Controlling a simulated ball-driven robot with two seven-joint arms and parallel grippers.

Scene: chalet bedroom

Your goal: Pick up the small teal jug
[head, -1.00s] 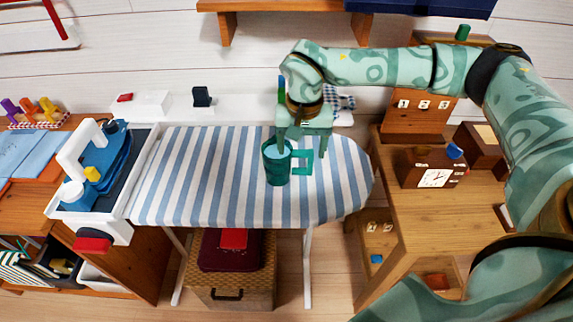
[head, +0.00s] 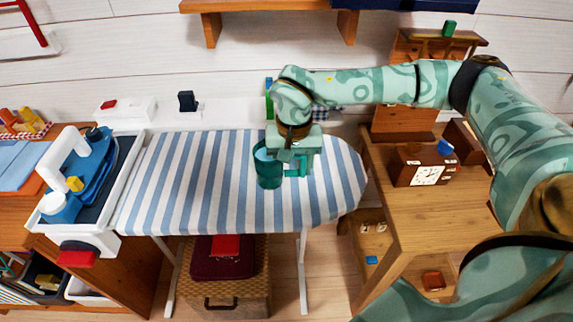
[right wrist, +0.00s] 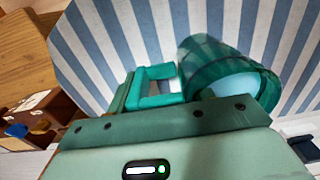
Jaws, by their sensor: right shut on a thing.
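The small teal jug (head: 268,170) is upright over the blue-and-white striped ironing board (head: 200,190), near its middle. I cannot tell whether its base touches the cloth. My right gripper (head: 292,165) is at the jug's right side, where the handle is, and is shut on the jug. The gripper hides part of the handle and rim. In the right wrist view the jug's round body (right wrist: 222,72) and its square handle (right wrist: 155,88) show close beyond the gripper body. My left gripper is not in view.
A wooden table (head: 420,215) with a clock (head: 425,170) is on the right. A basket (head: 235,285) sits under the board. A wall shelf (head: 260,5) is above. The board's left half is clear.

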